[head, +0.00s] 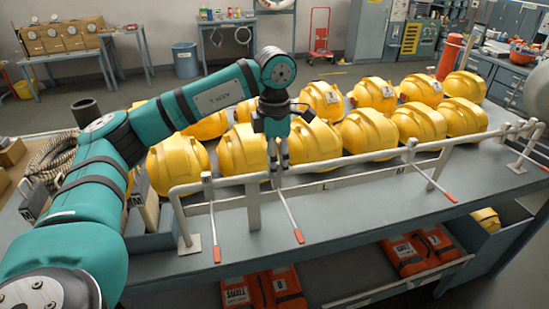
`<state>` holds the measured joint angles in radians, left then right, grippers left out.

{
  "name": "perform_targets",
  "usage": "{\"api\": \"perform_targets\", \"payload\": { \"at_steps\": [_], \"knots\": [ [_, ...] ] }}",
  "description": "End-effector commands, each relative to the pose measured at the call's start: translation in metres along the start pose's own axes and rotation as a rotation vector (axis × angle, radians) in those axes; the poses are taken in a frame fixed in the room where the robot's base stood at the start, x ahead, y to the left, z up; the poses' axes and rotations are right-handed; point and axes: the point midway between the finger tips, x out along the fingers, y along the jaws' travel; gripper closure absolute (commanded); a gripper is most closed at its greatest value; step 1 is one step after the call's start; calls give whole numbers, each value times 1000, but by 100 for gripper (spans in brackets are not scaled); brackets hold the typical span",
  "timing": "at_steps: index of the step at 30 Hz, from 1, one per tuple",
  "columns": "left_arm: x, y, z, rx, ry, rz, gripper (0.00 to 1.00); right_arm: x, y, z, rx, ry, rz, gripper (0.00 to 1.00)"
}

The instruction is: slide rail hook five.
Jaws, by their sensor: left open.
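A white rail (340,164) runs along the front edge of the grey table. Several hooks with thin arms and red tips hang from it toward the front. One hook (214,232) is at the left end and another hook (292,218) is right of it. A further hook (433,177) is right of centre, and one more hook (530,158) is at the right end. No number shows, so I cannot tell which is hook five. My left gripper (278,180) is open and points down at the rail, at the top of the second hook from the left. Its fingers partly hide that hook's top; contact is unclear. My right gripper is not in view.
Coiled hose (50,160) lies at the left end. Orange packs (265,290) lie on the shelf below. The space in front of the rail is clear.

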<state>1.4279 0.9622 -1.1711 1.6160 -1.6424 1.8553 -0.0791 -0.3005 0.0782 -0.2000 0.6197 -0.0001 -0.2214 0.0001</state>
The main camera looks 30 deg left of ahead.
Motion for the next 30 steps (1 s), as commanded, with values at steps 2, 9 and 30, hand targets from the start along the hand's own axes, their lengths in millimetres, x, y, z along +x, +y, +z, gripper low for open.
{"api": "perform_targets", "payload": {
  "at_steps": [2,9,30],
  "knots": [
    [1,0,0,0,0,0,60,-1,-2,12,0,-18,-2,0],
    [1,0,0,0,0,0,67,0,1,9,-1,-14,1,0],
    [1,0,7,1,-1,0,100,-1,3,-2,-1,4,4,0]
  ]
}}
